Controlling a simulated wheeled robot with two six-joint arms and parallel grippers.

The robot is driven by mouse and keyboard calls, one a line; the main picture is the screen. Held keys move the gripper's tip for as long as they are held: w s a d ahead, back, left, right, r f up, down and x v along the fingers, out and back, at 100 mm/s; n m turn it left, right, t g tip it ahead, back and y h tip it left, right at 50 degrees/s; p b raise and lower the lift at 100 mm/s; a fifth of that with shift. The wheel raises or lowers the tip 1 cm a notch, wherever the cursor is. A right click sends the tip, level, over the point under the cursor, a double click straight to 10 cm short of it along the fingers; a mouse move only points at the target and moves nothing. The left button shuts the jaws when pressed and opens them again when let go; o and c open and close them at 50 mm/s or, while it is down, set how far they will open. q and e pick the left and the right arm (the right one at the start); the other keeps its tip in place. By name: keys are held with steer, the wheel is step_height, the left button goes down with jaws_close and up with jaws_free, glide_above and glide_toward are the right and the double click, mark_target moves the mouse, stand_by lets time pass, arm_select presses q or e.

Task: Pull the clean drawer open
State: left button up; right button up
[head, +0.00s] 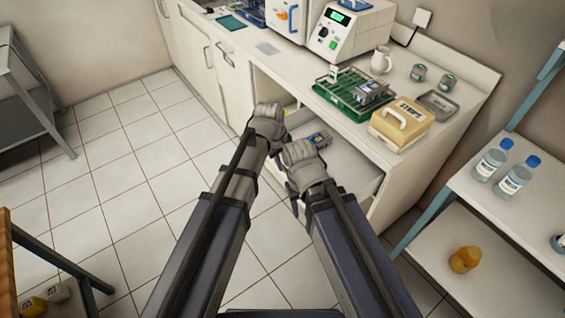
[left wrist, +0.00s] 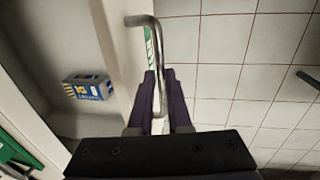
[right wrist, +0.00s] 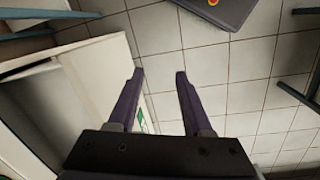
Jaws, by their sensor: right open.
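The drawer (head: 350,172) under the white counter stands pulled out, and its pale interior shows. A small blue and yellow box (head: 320,139) lies inside; it also shows in the left wrist view (left wrist: 89,88). The drawer front bears a green label, partly hidden, and a metal bar handle (left wrist: 162,38). My left gripper (left wrist: 160,73) is closed around the handle, with the bar between its fingers. In the head view my arms hide the handle and most of the drawer front. My right gripper (right wrist: 158,72) is open and empty beside the drawer front.
The counter holds a green rack (head: 352,103), a yellow case (head: 402,122), a grey tray (head: 437,105) and a white machine (head: 350,32). A shelf with bottles (head: 490,162) stands at right. The tiled floor (head: 110,165) at left is clear.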

arm_select(q)
jaws_close()
stand_by(1.0)
steer(key=s+a, duration=0.1)
steer(key=a, duration=0.1)
steer(key=s+a, duration=0.1)
steer(key=shift+s+a, duration=0.35)
steer(key=shift+s, duration=0.05)
steer(key=o, duration=0.5)
jaws_free()
steer(key=shift+a, duration=0.1)
arm_select(e)
steer(key=shift+s+a, duration=0.7)
steer(key=shift+a, duration=0.25)
